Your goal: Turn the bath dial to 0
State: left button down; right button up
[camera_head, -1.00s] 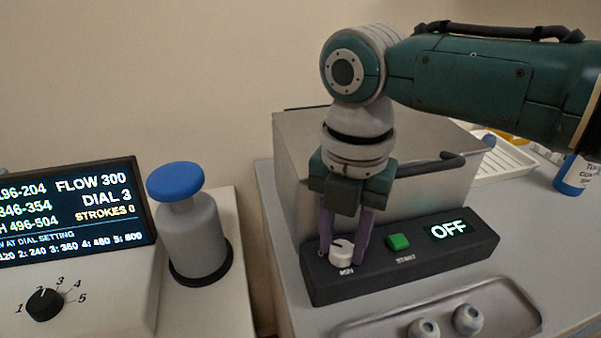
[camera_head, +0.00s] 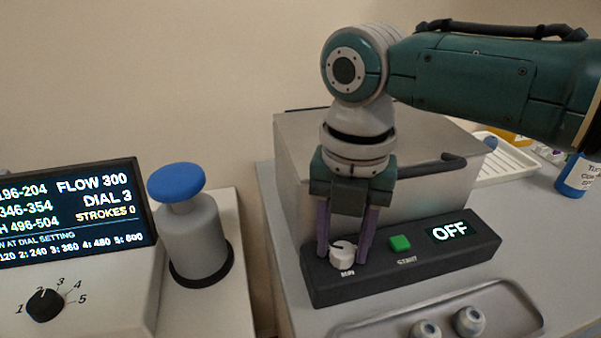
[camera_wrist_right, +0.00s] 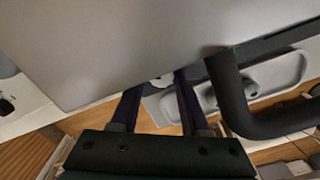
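The bath dial is a small white knob (camera_head: 343,255) marked MIN, at the left end of the black control panel (camera_head: 400,262) in front of the grey metal bath (camera_head: 300,150). The panel display (camera_head: 450,231) reads OFF. My right gripper (camera_head: 345,243) points down with its purple fingers on either side of the knob, apart from each other. A gap shows beside the knob, so it looks open. In the right wrist view the fingers (camera_wrist_right: 157,100) are also apart, with a white bit of the knob (camera_wrist_right: 163,80) between them, mostly hidden by the bath. My left gripper is not in view.
A green START button (camera_head: 400,243) sits right of the knob. A dark bath handle (camera_head: 432,164) is close to the right gripper. A metal tray (camera_head: 500,305) lies in front. At left stand a blue-topped pump (camera_head: 200,240) and another dial (camera_head: 46,305) below a screen.

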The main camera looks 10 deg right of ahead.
aim_at(343, 249)
jog(key=shift+o, duration=0.2)
jog(key=shift+r, duration=0.2)
notch_tip(343, 249, up, 10)
jog(key=p, duration=0.1)
jog(key=shift+f, duration=0.25)
